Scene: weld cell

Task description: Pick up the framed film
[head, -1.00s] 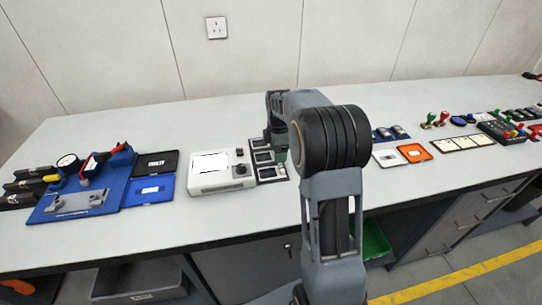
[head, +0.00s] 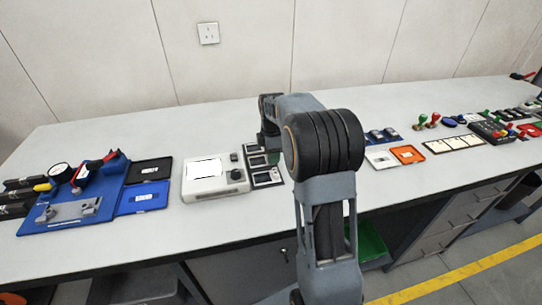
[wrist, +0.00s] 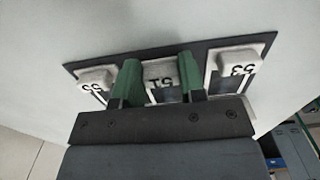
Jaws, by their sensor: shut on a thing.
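The framed film (wrist: 162,74) has a light tab marked 51 and a dark window, in the wrist view. It is the middle one of three in a dark rack (wrist: 205,49). My gripper (wrist: 158,64) has its green fingers shut on its tab, one on each side. I cannot tell whether the film is lifted clear of the rack. Similar framed films marked 55 (wrist: 97,80) and 53 (wrist: 234,66) sit on either side. In the head view the rack (head: 279,184) stands right of a white box; my arm hides my fingers there.
A white box with a bright panel (head: 207,168) is close left of the rack. Farther left are a blue fixture (head: 75,205) and black and blue trays. Right of my arm are white and orange trays (head: 408,154), stamps and a control box. The front bench strip is clear.

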